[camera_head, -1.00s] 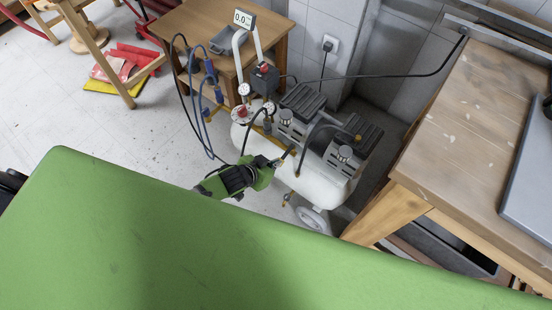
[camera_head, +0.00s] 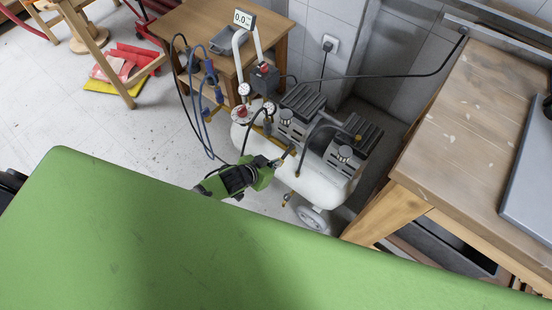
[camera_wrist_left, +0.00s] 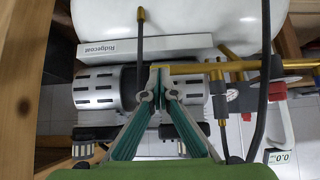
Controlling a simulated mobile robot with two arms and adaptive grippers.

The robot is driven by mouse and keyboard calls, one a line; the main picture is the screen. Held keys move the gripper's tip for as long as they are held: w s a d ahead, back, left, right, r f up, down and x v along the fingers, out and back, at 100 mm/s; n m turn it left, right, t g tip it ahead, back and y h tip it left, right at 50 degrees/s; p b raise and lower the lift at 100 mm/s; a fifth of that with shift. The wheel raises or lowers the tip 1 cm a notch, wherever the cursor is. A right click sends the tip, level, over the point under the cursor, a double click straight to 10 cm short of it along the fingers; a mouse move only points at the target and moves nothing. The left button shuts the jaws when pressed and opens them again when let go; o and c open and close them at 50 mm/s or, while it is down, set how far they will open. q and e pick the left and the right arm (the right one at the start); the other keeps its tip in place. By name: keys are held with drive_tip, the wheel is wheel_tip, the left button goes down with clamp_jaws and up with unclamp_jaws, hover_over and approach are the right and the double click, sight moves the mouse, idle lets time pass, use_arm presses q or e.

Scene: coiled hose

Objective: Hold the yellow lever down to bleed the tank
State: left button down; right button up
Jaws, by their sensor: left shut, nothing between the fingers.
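The compressor's white tank (camera_head: 325,187) lies below its pump heads; the tank also shows in the left wrist view (camera_wrist_left: 190,15). My left gripper (camera_head: 282,158) reaches over the tank's near side. In the left wrist view my gripper's teal fingers (camera_wrist_left: 159,75) are together and empty, with their tips at the left end of a yellow-brass bar (camera_wrist_left: 240,65). I cannot tell whether they touch it. I cannot clearly pick out the yellow lever. A small brass fitting (camera_head: 285,200) hangs under the tank. My right gripper is not in view.
Gauges and a red knob (camera_head: 240,112) stand on the compressor, with a blue hose (camera_head: 205,108) beside them. A black hose (camera_wrist_left: 142,50) rises near my fingers.

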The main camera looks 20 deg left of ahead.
use_arm(q)
drive_tip(key=shift+r, duration=0.15)
idle(0.7)
drive_tip(key=shift+r+p, duration=0.75)
drive_tip(key=shift+p, duration=0.2)
drive_tip(key=w+r+p+v, duration=0.1)
drive_tip(key=p+v, duration=0.4)
drive_tip(key=v, duration=0.8)
drive_tip(key=shift+w+d+r, duration=0.15)
drive_tip(key=shift+w+d, duration=0.1)
